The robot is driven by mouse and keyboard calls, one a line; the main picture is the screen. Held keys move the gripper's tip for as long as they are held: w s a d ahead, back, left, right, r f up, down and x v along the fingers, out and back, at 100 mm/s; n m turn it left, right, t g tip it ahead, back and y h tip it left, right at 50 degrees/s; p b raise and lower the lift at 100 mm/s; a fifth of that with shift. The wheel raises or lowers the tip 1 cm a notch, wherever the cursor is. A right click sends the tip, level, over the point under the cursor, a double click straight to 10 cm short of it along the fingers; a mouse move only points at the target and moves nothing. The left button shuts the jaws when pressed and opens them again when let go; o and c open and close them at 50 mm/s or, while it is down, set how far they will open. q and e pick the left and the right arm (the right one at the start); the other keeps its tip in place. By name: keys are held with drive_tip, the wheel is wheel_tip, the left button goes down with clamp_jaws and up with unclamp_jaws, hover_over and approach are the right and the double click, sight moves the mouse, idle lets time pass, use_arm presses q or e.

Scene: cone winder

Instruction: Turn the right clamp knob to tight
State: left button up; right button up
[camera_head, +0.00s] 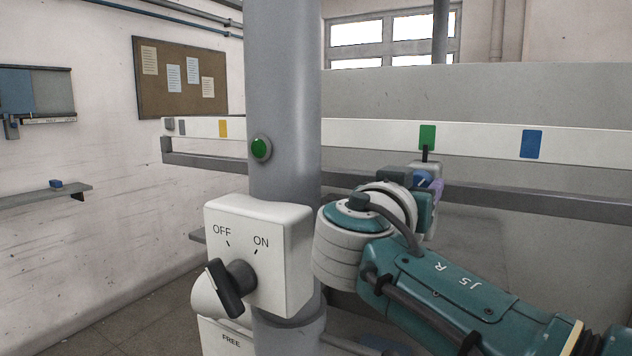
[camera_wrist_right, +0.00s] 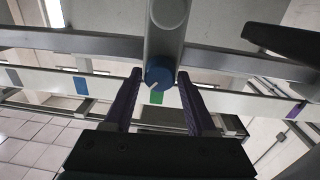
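The right clamp knob (camera_wrist_right: 158,74) is a small round blue knob with a white pointer mark, on the end of a grey bracket. In the wrist view its mark points toward the lower left; no tight or loose label is readable. It also shows small and partly covered in the head view (camera_head: 420,178). My right gripper (camera_wrist_right: 160,76) is open, its two purple fingertips on either side of the knob, with a narrow gap seeming to show at each side. In the head view the right gripper (camera_head: 435,186) is mostly hidden by its wrist. My left gripper is not in view.
A grey column (camera_head: 285,110) stands left of my right arm, carrying a green button (camera_head: 261,149) and a white OFF/ON switch box (camera_head: 290,260) with a black handle. A long white rail (camera_head: 480,139) with coloured tags runs behind the knob. A wall shelf (camera_head: 40,198) is at left.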

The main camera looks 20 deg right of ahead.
clamp_jaws()
idle(0.4)
drive_tip(key=shift+f+n+b, duration=0.15)
drive_tip(key=shift+n+b, duration=1)
drive_tip(key=shift+n, duration=0.05)
drive_tip(key=n+b, duration=0.2)
drive_tip(key=n, duration=0.1)
drive_tip(key=shift+a+n, duration=0.1)
drive_tip(key=shift+n, duration=1.2)
drive_tip(key=n, duration=0.2)
drive_tip(key=shift+n+t+b, duration=0.3)
drive_tip(key=shift+n, duration=0.1)
drive_tip(key=n, duration=0.5)
drive_tip(key=shift+w, duration=0.1)
